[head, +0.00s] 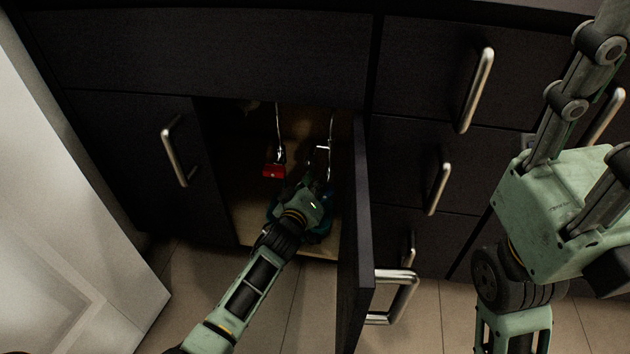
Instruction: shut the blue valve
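The blue valve (321,233) is mostly hidden behind my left gripper inside the open cabinet; only bits of blue show around the gripper's edges. A red valve (274,171) hangs on a pipe to the left of it, clear of the gripper. My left gripper (316,170) reaches into the cabinet at the blue valve. Its fingers are small and dark there, so I cannot tell whether they are open or touch the valve. My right gripper (606,112) is raised at the right, close to the camera, with its fingers spread and nothing seen between them.
The open cabinet door (357,240) stands just right of my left arm, with its handle (396,298) sticking out. A closed door with a handle (175,151) is on the left. Drawers with handles (476,91) are on the right. A white panel (60,220) stands at far left.

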